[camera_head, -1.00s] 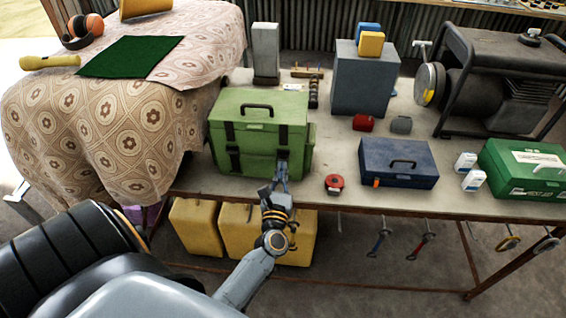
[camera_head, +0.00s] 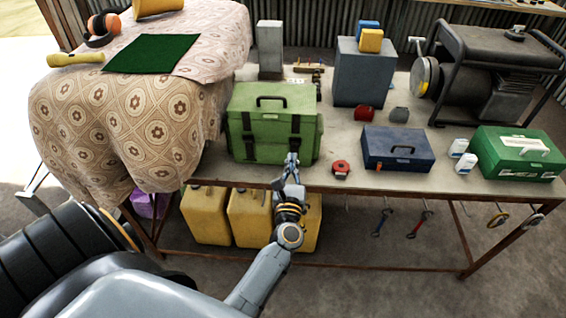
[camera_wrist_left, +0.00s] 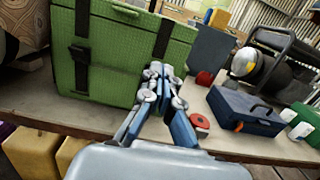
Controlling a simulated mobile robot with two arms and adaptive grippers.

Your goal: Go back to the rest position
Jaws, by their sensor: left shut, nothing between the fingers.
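My left gripper (camera_head: 292,158) is shut and empty at the front edge of the workbench, just in front of the lower right corner of the green case (camera_head: 270,123). I cannot tell whether it touches the case. In the left wrist view its closed fingertips (camera_wrist_left: 158,70) overlap the case's right side (camera_wrist_left: 110,60). My right gripper is not in view.
A red tape roll (camera_head: 341,169), a blue toolbox (camera_head: 397,150) and a green first-aid box (camera_head: 518,154) stand along the bench (camera_head: 350,186). A cloth-covered table (camera_head: 120,120) is at left. Yellow containers (camera_head: 206,215) stand underneath. Wrenches hang from the front.

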